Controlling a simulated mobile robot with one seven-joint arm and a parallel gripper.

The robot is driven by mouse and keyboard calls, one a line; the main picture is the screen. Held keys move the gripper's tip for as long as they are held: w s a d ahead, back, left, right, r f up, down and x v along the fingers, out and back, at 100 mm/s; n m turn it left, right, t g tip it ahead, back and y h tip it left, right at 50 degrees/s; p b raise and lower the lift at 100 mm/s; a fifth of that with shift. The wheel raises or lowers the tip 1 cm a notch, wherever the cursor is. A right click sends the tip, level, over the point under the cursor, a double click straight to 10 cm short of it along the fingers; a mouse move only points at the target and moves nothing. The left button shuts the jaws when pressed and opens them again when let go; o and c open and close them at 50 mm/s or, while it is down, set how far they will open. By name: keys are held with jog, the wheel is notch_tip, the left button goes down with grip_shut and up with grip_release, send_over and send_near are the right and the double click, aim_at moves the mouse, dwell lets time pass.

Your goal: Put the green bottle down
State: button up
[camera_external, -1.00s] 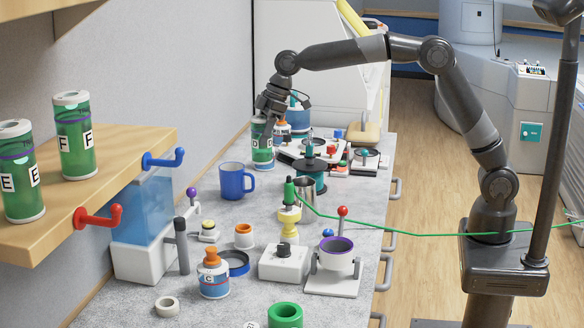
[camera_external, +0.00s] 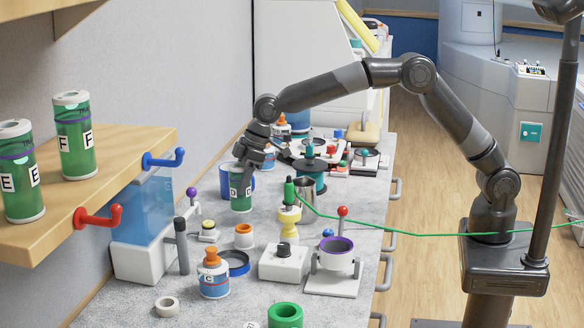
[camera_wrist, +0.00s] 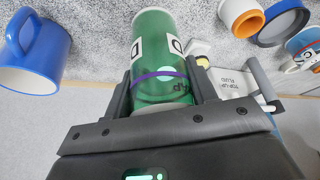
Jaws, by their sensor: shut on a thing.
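The green bottle (camera_external: 241,202) has white labels with the letter D. It is about upright, over the grey counter just in front of the blue mug (camera_external: 224,180). My gripper (camera_external: 248,165) is shut on its upper part. In the wrist view the bottle (camera_wrist: 153,32) sits between the two fingers (camera_wrist: 160,92), with its purple band near them. The blue mug (camera_wrist: 36,50) is to the left there, apart from the bottle. I cannot tell whether the bottle's base touches the counter.
Two green bottles E (camera_external: 22,190) and F (camera_external: 75,140) stand on the wooden shelf. Some bare counter (camera_external: 215,215) lies nearby.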

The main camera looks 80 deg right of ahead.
jog(key=shift+f, duration=1.85)
jog(key=shift+f, duration=0.1)
jog(key=o, duration=1.2)
jog(key=shift+f, duration=0.1)
